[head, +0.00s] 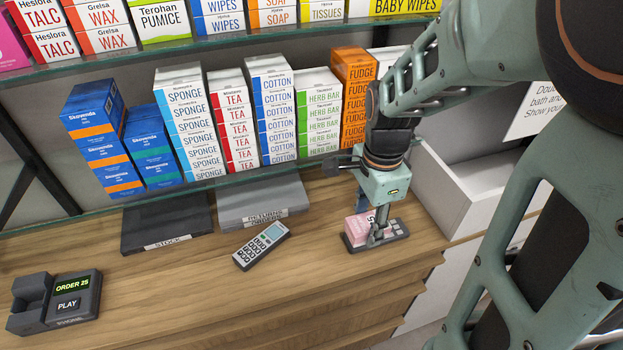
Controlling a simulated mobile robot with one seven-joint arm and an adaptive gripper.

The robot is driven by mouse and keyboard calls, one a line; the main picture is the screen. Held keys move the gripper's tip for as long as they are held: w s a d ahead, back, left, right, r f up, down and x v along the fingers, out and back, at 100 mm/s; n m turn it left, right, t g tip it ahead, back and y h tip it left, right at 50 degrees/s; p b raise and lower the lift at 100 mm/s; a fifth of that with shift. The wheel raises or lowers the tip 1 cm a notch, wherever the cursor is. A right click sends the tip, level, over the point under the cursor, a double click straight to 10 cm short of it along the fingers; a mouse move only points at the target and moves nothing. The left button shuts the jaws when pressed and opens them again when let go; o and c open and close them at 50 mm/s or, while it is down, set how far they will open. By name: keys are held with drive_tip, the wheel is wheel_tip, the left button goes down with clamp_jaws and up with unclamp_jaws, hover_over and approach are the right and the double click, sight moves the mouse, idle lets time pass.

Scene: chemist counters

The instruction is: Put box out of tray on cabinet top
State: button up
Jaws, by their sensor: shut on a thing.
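My gripper (374,232) points down at the right part of the wooden cabinet top (200,290). It is shut on a small pink and white box (357,226), whose right side is partly hidden by a finger. The box is at a flat dark device with keys (398,229); I cannot tell whether it touches it or is just above.
A grey keypad handset (262,246) lies left of my gripper. An order device (75,290) stands at the front left. Shelves of boxes (235,120) rise behind the trays. A white open bin (460,190) is at the right. Bare wood lies front and centre.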

drive_tip(key=w+a+f+b, duration=0.1)
drive_tip(key=a+f, duration=0.2)
drive_tip(key=a, duration=0.2)
drive_tip(key=b, duration=0.4)
hover_over(315, 255)
drive_tip(key=f, duration=0.4)
drive_tip(key=shift+d+f, duration=0.3)
drive_tip(key=shift+f, duration=0.1)
drive_tip(key=shift+a+f+b, duration=0.25)
drive_tip(key=shift+f+b, duration=0.1)
drive_tip(key=shift+b, duration=0.1)
drive_tip(key=shift+a+f+b, duration=0.1)
drive_tip(key=shift+f+b, duration=1.05)
drive_tip(key=shift+f, duration=0.4)
drive_tip(key=shift+f, duration=0.2)
drive_tip(key=o, duration=1.2)
drive_tip(key=shift+c, duration=0.2)
drive_tip(key=shift+r, duration=0.15)
